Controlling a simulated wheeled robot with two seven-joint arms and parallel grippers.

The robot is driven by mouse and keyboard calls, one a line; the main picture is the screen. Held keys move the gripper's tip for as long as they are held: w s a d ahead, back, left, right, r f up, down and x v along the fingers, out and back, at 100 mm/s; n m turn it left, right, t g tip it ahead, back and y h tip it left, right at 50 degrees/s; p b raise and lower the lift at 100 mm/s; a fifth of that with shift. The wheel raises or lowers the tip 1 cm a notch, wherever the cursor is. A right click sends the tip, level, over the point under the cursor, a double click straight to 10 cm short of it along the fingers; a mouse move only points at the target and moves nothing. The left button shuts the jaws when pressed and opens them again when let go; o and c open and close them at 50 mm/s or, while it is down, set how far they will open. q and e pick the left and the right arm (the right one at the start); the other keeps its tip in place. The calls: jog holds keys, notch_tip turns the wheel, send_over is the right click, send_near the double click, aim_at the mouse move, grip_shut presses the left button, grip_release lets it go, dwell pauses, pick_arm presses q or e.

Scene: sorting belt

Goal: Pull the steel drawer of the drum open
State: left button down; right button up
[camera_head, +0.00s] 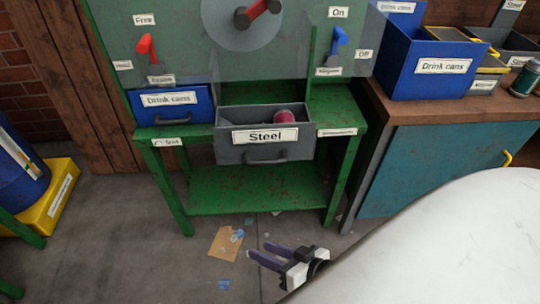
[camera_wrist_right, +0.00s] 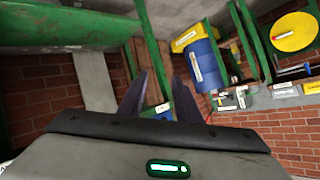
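The grey steel drawer (camera_head: 232,154), labelled "Steel", stands out from the front of the green drum frame (camera_head: 215,78). Its inside shows, with a dark pink or red object (camera_head: 285,116) in it. The drawer's grey handle (camera_head: 266,161) is on its front, below the label, and nothing touches it. My right gripper (camera_head: 259,251) is in front of the frame and lower in the picture, apart from the drawer. Its purple fingers are spread and empty, as the right wrist view also shows (camera_wrist_right: 162,80). My left gripper is not in view.
A blue "Drink cans" drawer (camera_head: 200,104) sits left of the steel one. Red (camera_head: 147,45) and blue (camera_head: 338,40) levers are above. A teal cabinet (camera_head: 425,170) stands at right with bins on top. Litter (camera_head: 226,244) lies on the floor.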

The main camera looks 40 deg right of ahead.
jog(key=w+d+r+m+t+y, duration=0.3)
jog(key=w+d+r+m, duration=0.25)
jog(key=d, duration=0.45)
jog(key=m+y+b, duration=0.1)
jog(key=m+y, duration=0.1)
jog(key=y, duration=0.2)
send_near(265, 162)
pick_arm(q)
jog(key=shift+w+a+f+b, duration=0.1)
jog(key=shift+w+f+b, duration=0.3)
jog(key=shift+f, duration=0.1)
pick_arm(e)
jog(key=shift+n, duration=0.25)
jog(key=x, duration=1)
jog(key=shift+w+d+f, duration=0.15)
jog(key=shift+w+f, duration=0.1)
jog(key=shift+f, duration=0.05)
jog(key=shift+c, duration=0.3)
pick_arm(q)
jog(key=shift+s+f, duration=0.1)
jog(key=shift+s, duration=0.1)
pick_arm(e)
grip_shut()
